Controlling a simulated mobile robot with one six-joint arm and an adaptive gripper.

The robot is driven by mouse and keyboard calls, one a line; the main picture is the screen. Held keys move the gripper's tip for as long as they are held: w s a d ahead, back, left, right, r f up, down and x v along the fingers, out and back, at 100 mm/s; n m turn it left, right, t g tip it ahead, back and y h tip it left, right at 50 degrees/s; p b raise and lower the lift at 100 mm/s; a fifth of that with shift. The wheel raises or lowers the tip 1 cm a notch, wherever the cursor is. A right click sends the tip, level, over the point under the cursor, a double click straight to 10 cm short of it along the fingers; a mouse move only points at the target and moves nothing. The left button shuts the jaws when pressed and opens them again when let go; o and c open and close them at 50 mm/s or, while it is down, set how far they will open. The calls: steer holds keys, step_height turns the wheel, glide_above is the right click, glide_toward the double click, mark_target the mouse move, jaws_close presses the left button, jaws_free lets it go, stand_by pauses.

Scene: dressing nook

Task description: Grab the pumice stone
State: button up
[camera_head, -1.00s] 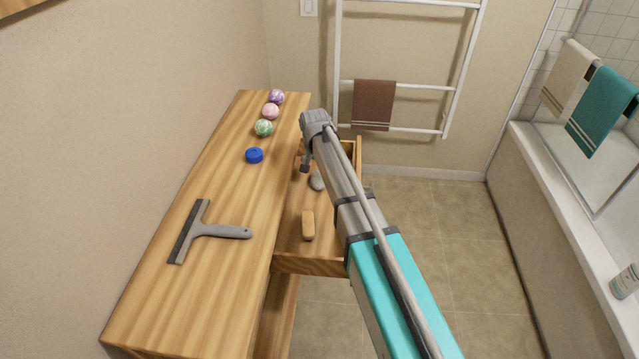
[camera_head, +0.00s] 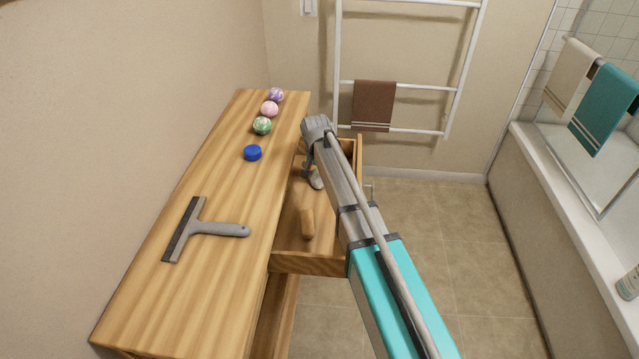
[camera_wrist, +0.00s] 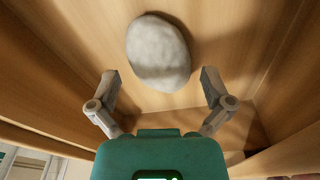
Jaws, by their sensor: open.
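The pumice stone (camera_wrist: 158,52) is a pale grey, rounded oval lying on the wooden floor of the open drawer (camera_head: 310,264). In the head view the stone (camera_head: 316,181) shows only partly, beside my gripper (camera_head: 309,172). In the wrist view my gripper (camera_wrist: 158,88) is open, with one finger to the lower left and one to the lower right of the stone. The stone lies just beyond the fingertips, roughly centred between them. No contact shows.
A tan wooden block or brush (camera_head: 307,223) lies in the drawer's near part. The drawer walls stand close around my gripper.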

steer(key=shift+w+f+b, duration=0.1)
steer(key=shift+f+b, duration=0.5)
steer(key=shift+f, duration=0.3)
steer(key=c, duration=0.9)
